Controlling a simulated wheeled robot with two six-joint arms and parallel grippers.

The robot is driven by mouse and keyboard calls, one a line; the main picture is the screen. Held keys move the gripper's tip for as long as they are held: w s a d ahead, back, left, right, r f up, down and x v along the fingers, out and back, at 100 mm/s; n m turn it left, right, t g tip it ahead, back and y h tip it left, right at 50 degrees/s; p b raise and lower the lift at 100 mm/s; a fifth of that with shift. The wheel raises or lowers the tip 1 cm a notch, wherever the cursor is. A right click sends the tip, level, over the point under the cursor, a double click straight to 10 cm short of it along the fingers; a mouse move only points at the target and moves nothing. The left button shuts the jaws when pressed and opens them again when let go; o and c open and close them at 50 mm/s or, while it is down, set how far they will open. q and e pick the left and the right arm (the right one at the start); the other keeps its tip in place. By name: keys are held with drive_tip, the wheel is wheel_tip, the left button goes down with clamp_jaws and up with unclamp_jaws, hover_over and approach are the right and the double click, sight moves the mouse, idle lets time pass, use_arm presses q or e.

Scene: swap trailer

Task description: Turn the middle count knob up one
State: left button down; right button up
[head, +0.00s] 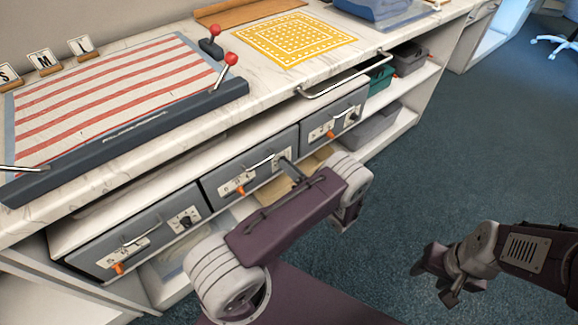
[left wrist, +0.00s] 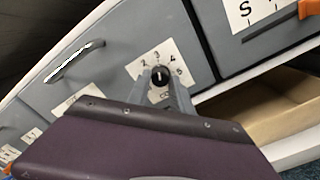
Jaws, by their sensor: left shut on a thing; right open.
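The middle drawer (head: 243,172) is grey with a handle and a label holder with an orange slider. Its count knob (left wrist: 160,76) is black with a white mark, on a white dial plate (left wrist: 172,50) with numbers 2 to 5 readable. The mark points up, roughly toward 3. My left gripper (left wrist: 160,88) has its two fingers on either side of the knob, shut on it. My right gripper (head: 433,284) is open and empty, over the floor at the right.
The left drawer (head: 135,243) and right drawer (head: 333,120) have similar knobs. Above is a counter with a striped board (head: 110,98), red-knobbed levers (head: 230,58) and a yellow patterned sheet (head: 293,38). A long metal bar (head: 345,77) juts from the counter edge.

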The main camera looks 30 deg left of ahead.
idle(0.4)
use_arm(q)
drive_tip(key=c, duration=1.1)
unclamp_jaws()
drive_tip(key=shift+c, duration=0.2)
drive_tip(key=p+v, duration=0.2)
drive_tip(key=v, duration=0.7)
